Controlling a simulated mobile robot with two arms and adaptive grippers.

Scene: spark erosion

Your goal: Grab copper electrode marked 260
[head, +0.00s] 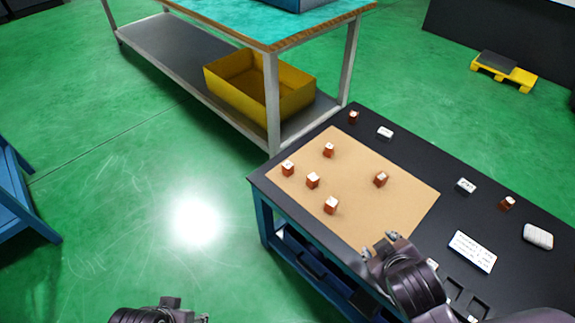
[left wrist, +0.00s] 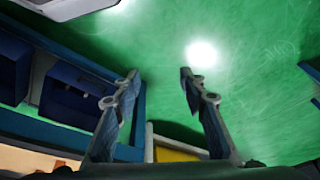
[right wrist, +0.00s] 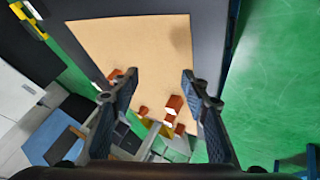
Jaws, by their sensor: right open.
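Several copper electrodes with white tops stand on the tan mat (head: 405,197): one at the back (head: 329,149), one at the left (head: 288,168), one in the middle (head: 312,180), one at the front (head: 331,204), one at the right (head: 381,179). Two more stand off the mat, at the back (head: 353,117) and right (head: 507,202). Their markings are too small to read. My right gripper (head: 378,246) is open above the mat's front right corner; the right wrist view shows an electrode (right wrist: 173,104) beyond its fingers. My left gripper (left wrist: 159,72) is open and empty, away from the table.
The black table (head: 430,157) also holds white blocks (head: 385,132) (head: 466,185), a written card (head: 472,251), a white bundle (head: 538,236) and a dark tray (head: 467,298). A workbench with a yellow bin (head: 285,105) stands behind.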

